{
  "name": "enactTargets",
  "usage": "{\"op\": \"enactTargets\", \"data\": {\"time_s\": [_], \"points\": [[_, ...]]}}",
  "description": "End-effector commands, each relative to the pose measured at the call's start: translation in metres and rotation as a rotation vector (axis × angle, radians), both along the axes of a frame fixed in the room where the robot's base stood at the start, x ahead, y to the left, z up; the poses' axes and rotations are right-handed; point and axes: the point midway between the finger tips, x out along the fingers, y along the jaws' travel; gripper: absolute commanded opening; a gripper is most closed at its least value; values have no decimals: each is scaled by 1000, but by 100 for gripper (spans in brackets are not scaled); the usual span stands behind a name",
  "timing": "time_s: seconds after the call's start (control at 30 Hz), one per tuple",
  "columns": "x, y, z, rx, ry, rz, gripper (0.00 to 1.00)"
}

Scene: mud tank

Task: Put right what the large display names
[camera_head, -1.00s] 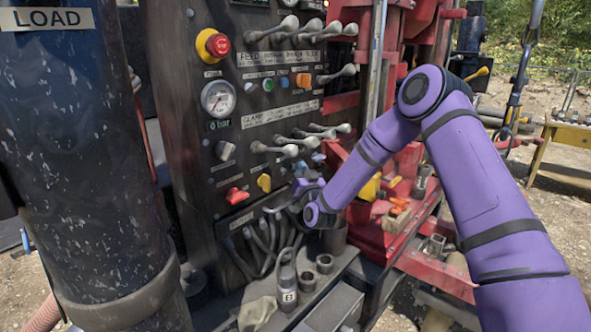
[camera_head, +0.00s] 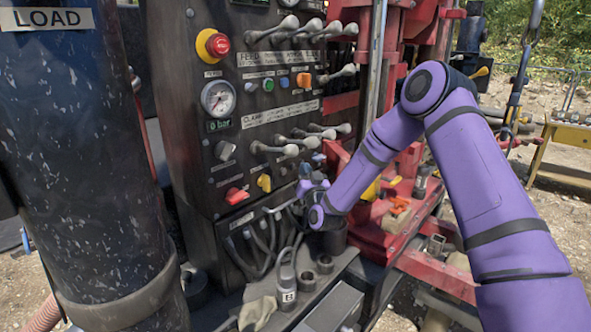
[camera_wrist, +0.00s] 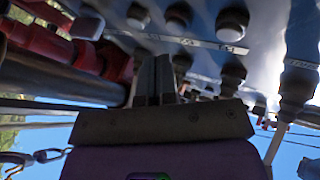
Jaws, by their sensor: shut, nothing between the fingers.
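The dark control panel (camera_head: 225,130) stands left of my arm in the head view. Its large display is not readable; only the lower edge of a dark screen (camera_head: 250,3) shows at the top. A round gauge (camera_head: 218,98) has a small readout below it showing 0 bar. The panel carries a red stop button (camera_head: 218,44), a red knob (camera_head: 236,196), a yellow knob (camera_head: 264,183), an orange switch (camera_head: 304,80) and several grey levers (camera_head: 285,149). My gripper (camera_wrist: 158,65) is shut and empty beneath a row of round dark panel parts in the wrist view.
A thick black LOAD cylinder (camera_head: 85,170) fills the left. Hoses (camera_head: 260,245) hang below the panel above a tool ledge (camera_head: 335,268) with a grey handset (camera_head: 286,285). The red drill frame (camera_head: 400,200) stands close behind my arm. A yellow bench (camera_head: 565,140) is at far right.

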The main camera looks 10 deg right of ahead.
Motion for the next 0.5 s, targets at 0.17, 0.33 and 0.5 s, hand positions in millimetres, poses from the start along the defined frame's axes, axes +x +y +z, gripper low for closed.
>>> {"op": "enactTargets", "data": {"time_s": [0.17, 0.33, 0.5], "points": [[0, 0, 0, 0, 0, 0, 0], [-2, -1, 0, 0, 0, 0, 0], [-13, -9, 0, -1, 0, 0, 0]]}}
